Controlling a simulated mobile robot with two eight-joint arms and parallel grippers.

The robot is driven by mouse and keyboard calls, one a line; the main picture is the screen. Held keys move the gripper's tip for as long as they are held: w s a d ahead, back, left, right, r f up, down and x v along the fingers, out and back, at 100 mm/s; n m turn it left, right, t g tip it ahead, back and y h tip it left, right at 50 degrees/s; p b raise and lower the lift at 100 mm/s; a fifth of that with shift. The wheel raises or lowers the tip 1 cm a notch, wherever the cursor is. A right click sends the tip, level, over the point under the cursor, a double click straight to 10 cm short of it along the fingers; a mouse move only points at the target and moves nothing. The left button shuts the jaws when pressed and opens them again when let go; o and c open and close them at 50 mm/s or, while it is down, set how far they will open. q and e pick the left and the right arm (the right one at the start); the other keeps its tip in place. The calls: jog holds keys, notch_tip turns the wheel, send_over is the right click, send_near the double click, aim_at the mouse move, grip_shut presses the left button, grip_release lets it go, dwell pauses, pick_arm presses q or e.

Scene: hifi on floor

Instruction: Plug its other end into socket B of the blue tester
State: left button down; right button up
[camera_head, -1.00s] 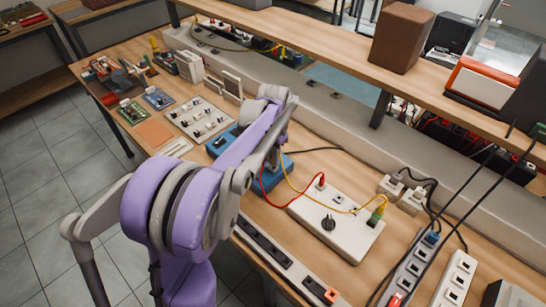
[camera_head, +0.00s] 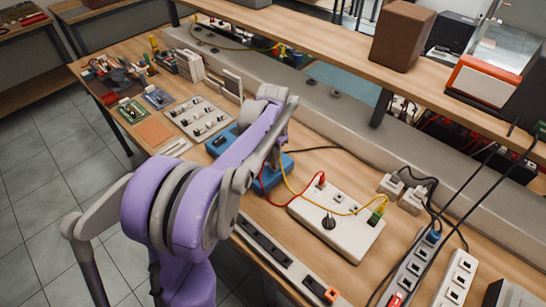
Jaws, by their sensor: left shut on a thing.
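The blue tester (camera_head: 223,147) lies on the bench, mostly covered by my left arm. My left gripper (camera_head: 273,163) is over its right part, seen from behind. It is shut, apparently on the hidden end of the yellow lead (camera_head: 288,188). The yellow lead runs from there to the green and yellow plug at the right end of a white box (camera_head: 336,238). A red lead (camera_head: 287,205) runs from the white box up to the tester near the gripper; its far end is hidden. Socket B and the fingertips cannot be made out. My right gripper is not in view.
A black cable (camera_head: 318,149) runs from behind the tester toward the white adapters (camera_head: 390,185). Power strips (camera_head: 410,265) lie at the right and along the front edge. A switch panel (camera_head: 199,117) and circuit boards (camera_head: 131,110) lie left. A raised shelf (camera_head: 330,55) spans the back.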

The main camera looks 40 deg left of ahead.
pick_arm(q)
jog(key=shift+f+b, duration=0.4)
jog(key=shift+f, duration=0.3)
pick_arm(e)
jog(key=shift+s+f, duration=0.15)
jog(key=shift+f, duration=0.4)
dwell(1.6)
pick_arm(q)
jog(key=c, duration=0.7)
grip_release()
jog(key=shift+r, duration=0.1)
notch_tip(320, 180, up, 11)
jog(key=shift+f+p, duration=0.15)
jog(key=shift+p, duration=0.25)
jog(key=shift+r+p, duration=1.4)
jog(key=shift+r, duration=1.05)
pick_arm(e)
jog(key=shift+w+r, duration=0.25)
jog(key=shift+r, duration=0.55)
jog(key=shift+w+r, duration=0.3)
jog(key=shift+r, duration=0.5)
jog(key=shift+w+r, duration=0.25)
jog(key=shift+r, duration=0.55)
